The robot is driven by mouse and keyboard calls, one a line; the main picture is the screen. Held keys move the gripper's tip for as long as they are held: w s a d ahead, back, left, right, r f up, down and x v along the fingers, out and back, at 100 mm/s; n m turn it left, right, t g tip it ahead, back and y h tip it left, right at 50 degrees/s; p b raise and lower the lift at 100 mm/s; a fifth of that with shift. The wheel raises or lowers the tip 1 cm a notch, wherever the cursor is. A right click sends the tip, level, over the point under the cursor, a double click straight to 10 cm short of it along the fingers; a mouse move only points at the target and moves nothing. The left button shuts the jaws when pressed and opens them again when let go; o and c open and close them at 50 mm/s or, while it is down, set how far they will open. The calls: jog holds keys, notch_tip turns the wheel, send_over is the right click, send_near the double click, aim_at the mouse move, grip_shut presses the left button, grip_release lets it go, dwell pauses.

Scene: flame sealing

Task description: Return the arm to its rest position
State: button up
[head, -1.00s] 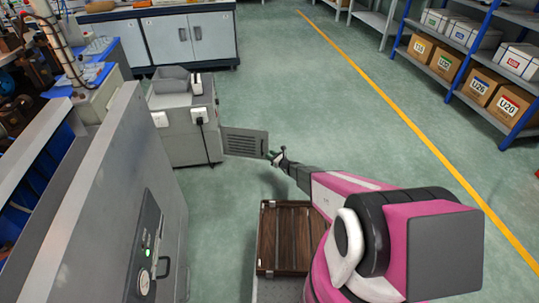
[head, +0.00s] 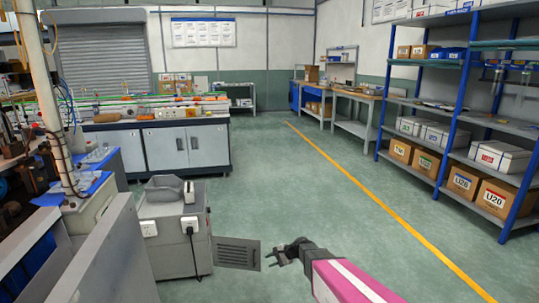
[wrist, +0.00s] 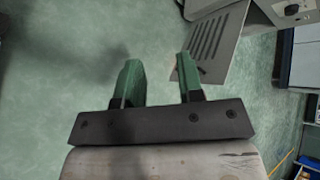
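My arm reaches in from the lower right of the head view, with its pink forearm (head: 350,283) showing. My gripper (head: 273,258) is just right of the grey vented panel (head: 238,252) on the grey machine (head: 180,240). In the wrist view my gripper (wrist: 158,72) has its two green fingers apart, with only floor between them. It is open and empty. The vented panel (wrist: 208,48) also shows in the wrist view, beyond and beside the right finger. I cannot tell whether they touch.
A grey cabinet (head: 115,255) stands at the lower left. A workbench with white doors (head: 187,147) is behind the machine. Blue shelves with boxes (head: 465,182) line the right side. Green floor (head: 320,200) is open in the middle, crossed by a yellow line (head: 380,205).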

jog(key=s+d+r+n+g+h, duration=0.1)
jog(key=s+d+r+n+h, duration=0.8)
jog(key=s+d+r, duration=0.7)
jog(key=s+d+h, duration=0.1)
jog(key=s+d, duration=0.1)
jog(key=s, duration=0.1)
jog(key=shift+s+r+g+h, duration=0.15)
jog(key=shift+r+g+h, duration=0.15)
jog(key=shift+h, duration=0.1)
jog(key=shift+a+f, duration=0.1)
jog(key=shift+a, duration=0.05)
